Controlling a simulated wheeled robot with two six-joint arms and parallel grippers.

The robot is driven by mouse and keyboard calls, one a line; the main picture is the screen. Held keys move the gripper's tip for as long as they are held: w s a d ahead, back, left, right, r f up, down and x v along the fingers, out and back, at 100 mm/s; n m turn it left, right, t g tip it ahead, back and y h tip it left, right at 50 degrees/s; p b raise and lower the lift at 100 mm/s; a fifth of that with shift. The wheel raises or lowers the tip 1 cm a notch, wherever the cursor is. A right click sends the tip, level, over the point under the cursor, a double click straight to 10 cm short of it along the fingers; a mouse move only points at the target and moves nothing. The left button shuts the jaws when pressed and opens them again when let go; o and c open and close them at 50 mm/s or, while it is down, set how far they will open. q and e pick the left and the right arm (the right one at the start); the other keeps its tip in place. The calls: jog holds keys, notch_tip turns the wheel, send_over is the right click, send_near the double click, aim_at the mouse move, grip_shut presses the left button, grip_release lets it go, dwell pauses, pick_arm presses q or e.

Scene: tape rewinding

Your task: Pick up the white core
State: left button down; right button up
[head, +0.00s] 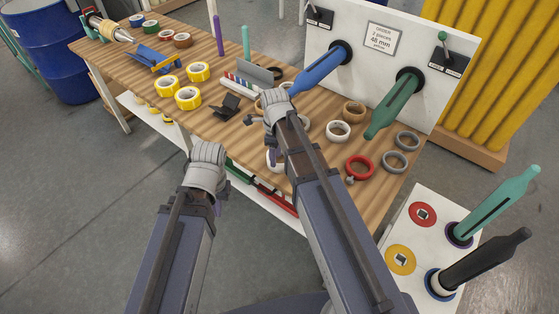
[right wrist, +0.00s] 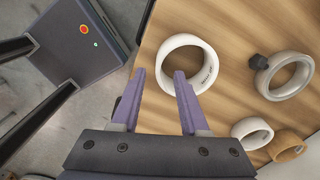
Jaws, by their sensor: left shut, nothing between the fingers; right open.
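A white core (right wrist: 168,60), a ring with small dark print inside, lies on the wooden table near its edge in the right wrist view. My right gripper (right wrist: 159,75) is open and points at this ring. Its right fingertip overlaps the ring's near-left rim in the picture; contact cannot be told. In the head view a white ring (head: 270,165) shows partly behind my right arm. Another white ring (head: 338,139) lies in the open to the right. My left gripper (head: 214,200) is shut and empty in front of the table edge; its fingertips are mostly hidden.
Brown (head: 354,112), red (head: 359,168) and grey rings (head: 394,163) lie at the table's right. Yellow tape rolls (head: 188,97) lie left. A white panel (head: 370,45) with blue and green spindles stands behind. A side stand (head: 425,190) is at the lower right.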

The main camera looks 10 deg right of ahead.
aim_at(276, 172)
notch_tip(276, 172, down, 5)
jog(key=b, duration=0.5)
jog(key=shift+f, duration=0.1)
jog(key=shift+s, duration=0.1)
grip_shut()
